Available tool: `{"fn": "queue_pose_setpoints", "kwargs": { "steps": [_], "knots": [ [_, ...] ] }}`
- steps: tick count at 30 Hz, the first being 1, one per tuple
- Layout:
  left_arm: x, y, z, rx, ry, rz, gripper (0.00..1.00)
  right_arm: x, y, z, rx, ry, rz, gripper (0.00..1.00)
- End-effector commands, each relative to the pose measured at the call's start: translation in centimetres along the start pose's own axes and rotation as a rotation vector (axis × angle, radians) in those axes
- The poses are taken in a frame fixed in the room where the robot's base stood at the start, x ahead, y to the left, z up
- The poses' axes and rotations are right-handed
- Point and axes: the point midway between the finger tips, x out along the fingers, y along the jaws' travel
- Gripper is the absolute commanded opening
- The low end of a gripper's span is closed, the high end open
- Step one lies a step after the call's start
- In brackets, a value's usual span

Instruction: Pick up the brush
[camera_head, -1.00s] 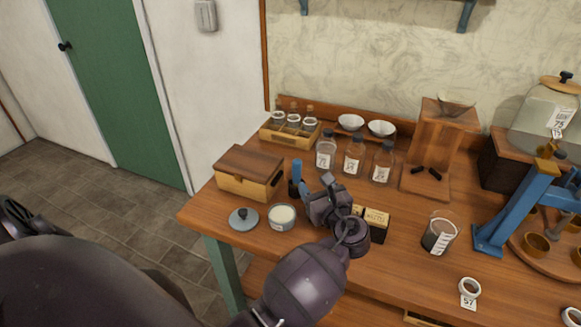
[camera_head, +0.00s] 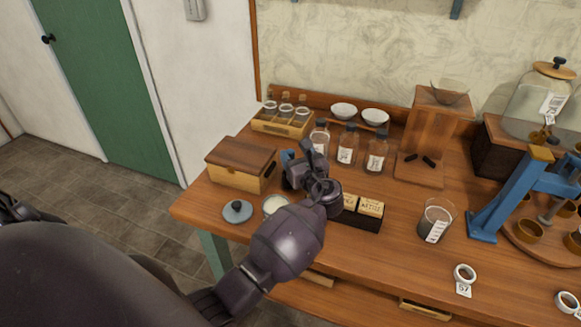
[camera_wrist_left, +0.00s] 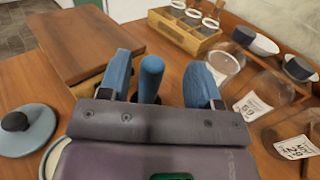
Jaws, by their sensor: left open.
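The brush shows in the left wrist view as an upright blue rounded handle (camera_wrist_left: 151,78). It stands between the two blue fingers of my left gripper (camera_wrist_left: 158,82), with a gap on each side, nearer the left finger. In the head view my left gripper (camera_head: 302,160) is over the table beside the wooden box and hides most or all of the brush. The gripper is open. The brush's lower end is hidden behind the gripper body. My right gripper is not in view.
A lidded wooden box (camera_head: 240,178) stands left of the gripper, with a grey lid (camera_head: 237,211) and a partly hidden jar (camera_head: 270,204) in front. Labelled bottles (camera_head: 347,147) stand close behind. A dark box of cards (camera_head: 361,218) is to the right.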

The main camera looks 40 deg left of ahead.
Motion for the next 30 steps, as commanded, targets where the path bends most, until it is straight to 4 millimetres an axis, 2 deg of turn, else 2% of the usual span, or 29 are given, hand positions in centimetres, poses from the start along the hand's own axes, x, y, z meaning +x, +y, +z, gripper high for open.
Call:
{"fn": "queue_pose_setpoints", "kwargs": {
  "steps": [9,17,20,28,30],
  "knots": [
    [4.0,0.6,-0.8,0.001,-0.001,0.001,0.58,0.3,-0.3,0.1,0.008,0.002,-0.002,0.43],
    [4.5,0.6,-0.8,0.000,0.000,0.001,0.58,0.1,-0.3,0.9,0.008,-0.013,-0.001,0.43],
    [4.5,0.6,-0.8,0.000,0.000,0.001,0.46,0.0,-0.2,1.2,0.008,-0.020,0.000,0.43],
    [4.4,0.6,-0.8,0.000,0.000,0.001,0.04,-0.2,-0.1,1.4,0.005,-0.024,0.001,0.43],
    [4.4,0.6,-0.8,0.000,0.000,0.001,0.03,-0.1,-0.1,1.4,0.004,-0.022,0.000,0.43]
  ]
}}
